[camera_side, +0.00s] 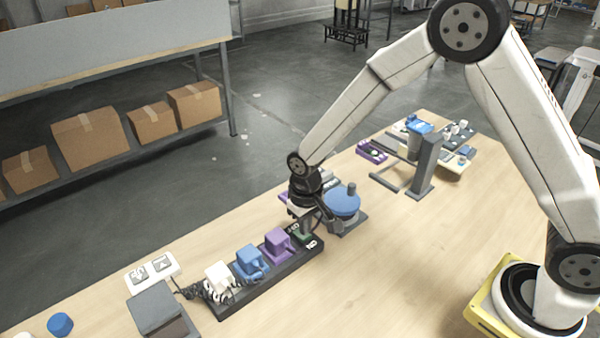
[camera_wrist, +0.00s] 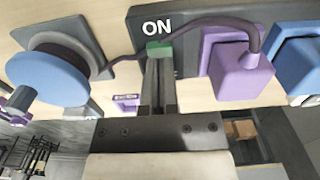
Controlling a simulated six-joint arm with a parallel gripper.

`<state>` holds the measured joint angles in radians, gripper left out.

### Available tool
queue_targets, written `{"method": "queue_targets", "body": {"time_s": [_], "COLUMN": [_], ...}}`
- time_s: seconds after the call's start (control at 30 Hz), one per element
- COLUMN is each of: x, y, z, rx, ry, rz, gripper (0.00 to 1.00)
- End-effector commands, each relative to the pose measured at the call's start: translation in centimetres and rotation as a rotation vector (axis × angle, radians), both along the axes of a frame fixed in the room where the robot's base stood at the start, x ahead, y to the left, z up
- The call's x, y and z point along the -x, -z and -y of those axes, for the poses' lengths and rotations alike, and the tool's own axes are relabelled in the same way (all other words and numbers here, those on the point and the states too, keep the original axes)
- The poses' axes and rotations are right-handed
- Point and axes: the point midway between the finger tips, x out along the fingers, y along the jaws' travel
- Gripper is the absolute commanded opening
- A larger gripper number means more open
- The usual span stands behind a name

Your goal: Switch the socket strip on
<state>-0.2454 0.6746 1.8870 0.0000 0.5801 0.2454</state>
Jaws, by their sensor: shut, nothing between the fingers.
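The dark socket strip (camera_side: 262,283) lies on the wooden table with white, blue and purple plugs in it. Its green switch (camera_side: 304,237) is at the far end, near white "ON" lettering. In the wrist view the green switch (camera_wrist: 159,50) shows just past my gripper's fingertips, under the word "ON". My gripper (camera_side: 306,229) is shut and empty, pointing down at the switch. In the wrist view its closed fingers (camera_wrist: 158,62) overlap the switch's edge; I cannot tell whether they touch or press it. The purple plug (camera_side: 278,245) sits right beside the switch.
A blue round-topped device (camera_side: 343,202) stands close behind the gripper. A grey post stand (camera_side: 425,165) and small parts are farther back. A grey box (camera_side: 160,312) and a white two-button panel (camera_side: 152,270) are at the near left. The table's right side is clear.

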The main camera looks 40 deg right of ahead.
Motion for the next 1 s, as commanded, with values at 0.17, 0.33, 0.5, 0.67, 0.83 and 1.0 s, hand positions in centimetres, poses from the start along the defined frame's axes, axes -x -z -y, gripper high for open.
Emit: {"method": "queue_targets", "body": {"time_s": [0.17, 0.33, 0.5, 0.67, 0.83, 1.0], "x": [0.0, 0.0, 0.0, 0.0, 0.0, 0.0], "y": [0.2, 0.4, 0.6, 0.8, 0.9, 1.1], "z": [0.0, 0.0, 0.0, 0.0, 0.0, 0.0], "rx": [0.0, 0.0, 0.0, 0.0, 0.0, 0.0], "ry": [0.0, 0.0, 0.0, 0.0, 0.0, 0.0], "rz": [0.0, 0.0, 0.0, 0.0, 0.0, 0.0], "gripper": [0.0, 0.0, 0.0, 0.0, 0.0, 0.0]}}
